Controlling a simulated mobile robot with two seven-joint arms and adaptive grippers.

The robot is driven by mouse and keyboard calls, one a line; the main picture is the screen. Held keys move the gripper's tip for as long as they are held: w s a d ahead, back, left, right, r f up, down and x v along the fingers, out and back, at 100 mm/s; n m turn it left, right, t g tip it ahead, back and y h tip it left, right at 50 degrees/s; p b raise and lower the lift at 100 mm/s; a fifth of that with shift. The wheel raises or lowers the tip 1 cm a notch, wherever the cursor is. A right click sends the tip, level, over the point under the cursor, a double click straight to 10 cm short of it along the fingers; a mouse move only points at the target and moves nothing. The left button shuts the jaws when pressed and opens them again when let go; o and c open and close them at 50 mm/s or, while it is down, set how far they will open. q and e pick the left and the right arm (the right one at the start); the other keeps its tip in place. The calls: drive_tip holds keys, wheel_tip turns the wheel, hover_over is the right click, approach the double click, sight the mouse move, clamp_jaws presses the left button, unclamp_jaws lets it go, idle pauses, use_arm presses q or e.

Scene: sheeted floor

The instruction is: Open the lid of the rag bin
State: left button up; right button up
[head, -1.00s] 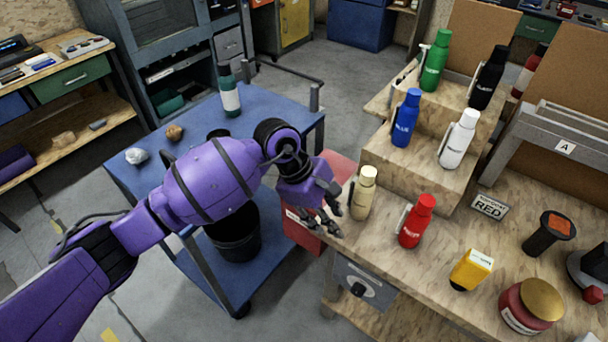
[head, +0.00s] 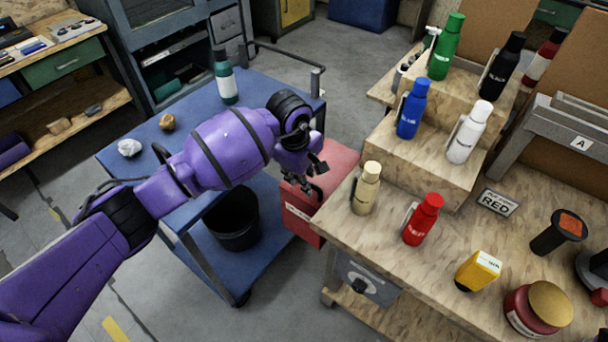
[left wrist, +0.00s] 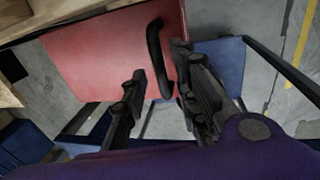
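The rag bin is a red box (head: 301,219) between the blue cart and the wooden bench in the head view. Its red lid (head: 338,163) looks shut. In the left wrist view the lid (left wrist: 90,60) fills the upper middle, with a black bar handle (left wrist: 155,60) near its right edge. My left gripper (head: 314,187) is over the lid's near left side. In the left wrist view its two black fingers (left wrist: 158,65) are spread, with the handle lying between them. I cannot tell whether either finger touches it. My right gripper is not in view.
The bench (head: 330,217) stands close right of the bin, with a cream bottle (head: 366,188) and red bottle (head: 423,219) near its edge. The blue cart (head: 262,105) is left of the bin, with a black bucket (head: 232,222) on its lower shelf.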

use_arm(q)
clamp_jaws()
drive_tip(key=shift+w+r, duration=0.1)
drive_tip(key=shift+r, duration=0.1)
